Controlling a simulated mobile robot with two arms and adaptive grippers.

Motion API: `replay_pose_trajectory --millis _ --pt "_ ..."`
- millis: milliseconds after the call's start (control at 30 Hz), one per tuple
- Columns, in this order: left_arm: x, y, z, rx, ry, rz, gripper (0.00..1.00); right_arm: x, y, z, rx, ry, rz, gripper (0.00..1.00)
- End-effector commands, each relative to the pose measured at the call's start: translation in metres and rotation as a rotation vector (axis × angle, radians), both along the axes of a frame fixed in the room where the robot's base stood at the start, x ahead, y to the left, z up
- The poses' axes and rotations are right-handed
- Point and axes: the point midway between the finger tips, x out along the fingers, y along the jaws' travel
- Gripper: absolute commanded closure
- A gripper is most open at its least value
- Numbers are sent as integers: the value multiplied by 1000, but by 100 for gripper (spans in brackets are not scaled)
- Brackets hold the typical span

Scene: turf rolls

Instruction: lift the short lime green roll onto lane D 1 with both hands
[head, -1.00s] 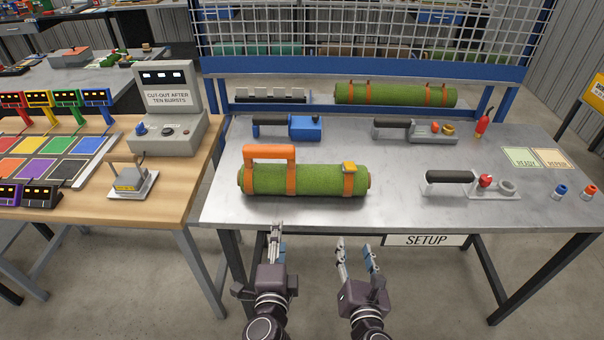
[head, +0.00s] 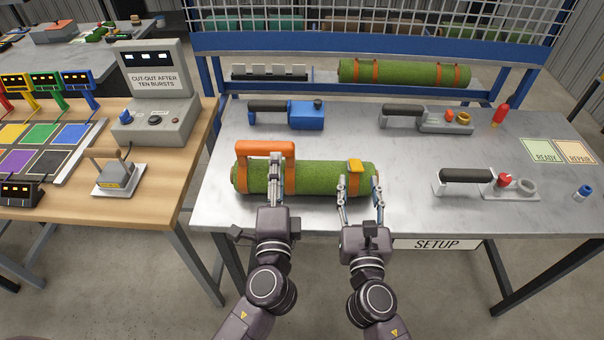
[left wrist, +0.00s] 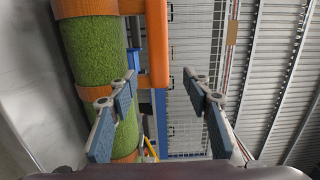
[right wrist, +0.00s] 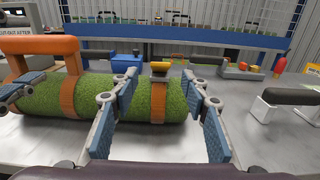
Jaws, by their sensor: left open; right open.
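A green turf roll (head: 318,178) lies lengthwise on the grey steel table, with orange straps and an orange handle (head: 265,148) arching over its left half. A yellow clip (head: 355,166) sits on its right strap. My left gripper (head: 276,170) is open at the handle's right end, in front of the roll. In the left wrist view the handle (left wrist: 158,45) is beside the open fingers. My right gripper (head: 358,186) is open at the roll's right part; in the right wrist view its fingers (right wrist: 160,85) flank the yellow-clipped strap, with nothing gripped. I cannot make out lane D 1.
Another green roll (head: 400,73) lies on the rear shelf. A blue tool (head: 300,115) and two grey-handled tools (head: 430,118) (head: 485,180) stand on the steel table (head: 400,215). A wooden table (head: 165,200) with a control box (head: 155,110) is to the left.

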Motion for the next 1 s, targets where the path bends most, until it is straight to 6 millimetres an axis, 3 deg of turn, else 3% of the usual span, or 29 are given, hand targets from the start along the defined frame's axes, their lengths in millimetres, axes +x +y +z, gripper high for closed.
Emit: replay_pose_trajectory --millis 500,933,1000 --pt "68 8 1 1 -2 1 55 68 3 1 1 -2 -1 58" --pt "76 9 1 0 -1 0 55 76 4 1 1 -1 0 58" --pt "76 9 0 0 -1 1 63 76 4 1 1 -1 0 66"
